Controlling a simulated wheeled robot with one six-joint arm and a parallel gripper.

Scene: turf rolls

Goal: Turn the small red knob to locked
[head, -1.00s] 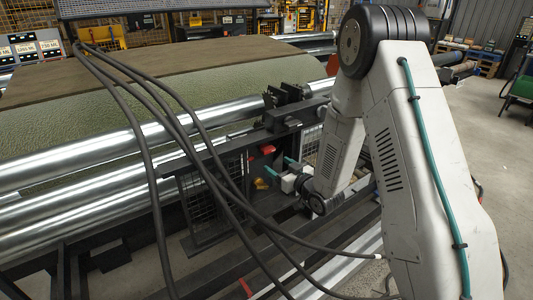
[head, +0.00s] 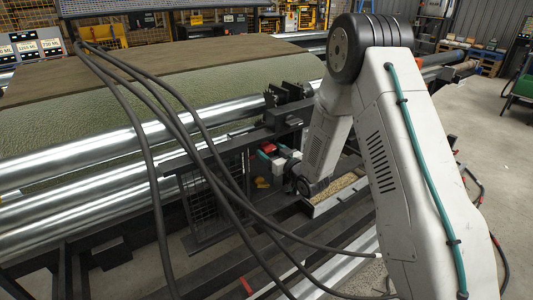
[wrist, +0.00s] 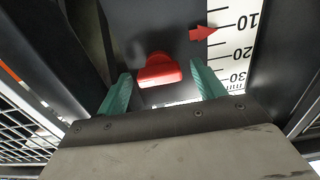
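The small red knob (wrist: 158,70) is on a dark panel, between the tips of my gripper in the wrist view. It also shows as a small red spot in the head view (head: 268,147). My gripper (wrist: 161,92) has two teal fingers spread apart, one on each side of the knob, with gaps between finger and knob. In the head view my gripper (head: 270,154) is right at the knob. I cannot see any lock marking or tell which position the knob is in.
A white scale (wrist: 235,45) with black numbers and a red arrow (wrist: 203,33) lies right of the knob. Dark frame bars and wire mesh stand close on both sides. Black hoses (head: 150,130) hang across the head view, left of my arm.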

